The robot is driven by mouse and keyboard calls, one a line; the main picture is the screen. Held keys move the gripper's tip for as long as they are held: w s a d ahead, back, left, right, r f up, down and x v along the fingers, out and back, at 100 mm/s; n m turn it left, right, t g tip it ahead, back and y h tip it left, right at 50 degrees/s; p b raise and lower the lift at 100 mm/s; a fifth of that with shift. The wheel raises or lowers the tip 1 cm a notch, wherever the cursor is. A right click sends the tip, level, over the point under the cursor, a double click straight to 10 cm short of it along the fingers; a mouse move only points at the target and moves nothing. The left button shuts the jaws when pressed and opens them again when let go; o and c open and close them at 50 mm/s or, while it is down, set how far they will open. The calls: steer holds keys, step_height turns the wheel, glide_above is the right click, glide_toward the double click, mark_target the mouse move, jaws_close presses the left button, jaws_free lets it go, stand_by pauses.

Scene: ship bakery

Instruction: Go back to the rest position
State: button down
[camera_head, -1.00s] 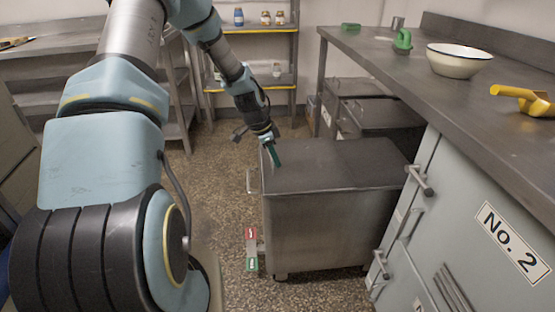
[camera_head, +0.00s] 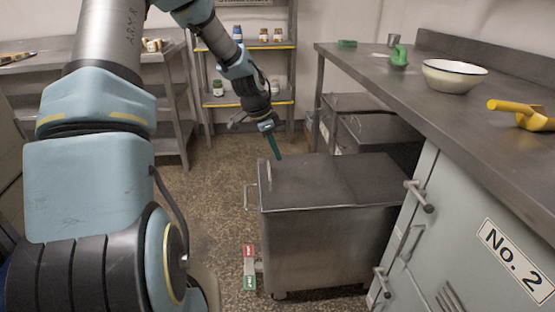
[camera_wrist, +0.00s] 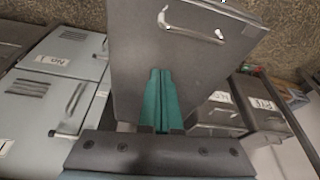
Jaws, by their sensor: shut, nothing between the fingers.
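My gripper (camera_head: 273,142) is above the back left part of the closed metal bin (camera_head: 300,182), its green fingers pointing down. In the wrist view my gripper (camera_wrist: 158,75) shows its two green fingers together, with nothing between them. The metal bin (camera_wrist: 150,35) with its bar handle lies beyond the fingers there. My arm reaches from the left side of the head view up and over to the middle.
A long counter (camera_head: 400,75) on the right holds a white bowl (camera_head: 453,76), a yellow scoop (camera_head: 522,113) and a green item (camera_head: 399,55). Below it is a cabinet marked No. 2 (camera_head: 450,220). More bins (camera_head: 375,130) stand behind. Shelves (camera_head: 225,98) stand at the back.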

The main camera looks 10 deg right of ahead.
steer(key=s+a+r+n+t+y+p, duration=0.1)
steer(key=s+a+r+n+y+p, duration=0.2)
steer(key=s+a+r+n+p, duration=0.8)
steer(key=s+a+r+n, duration=0.5)
steer(key=a+r, duration=0.4)
steer(key=a, duration=0.2)
steer(key=shift+s+a+n+y, duration=0.15)
steer(key=shift+s+n+y, duration=0.15)
steer(key=shift+s, duration=0.45)
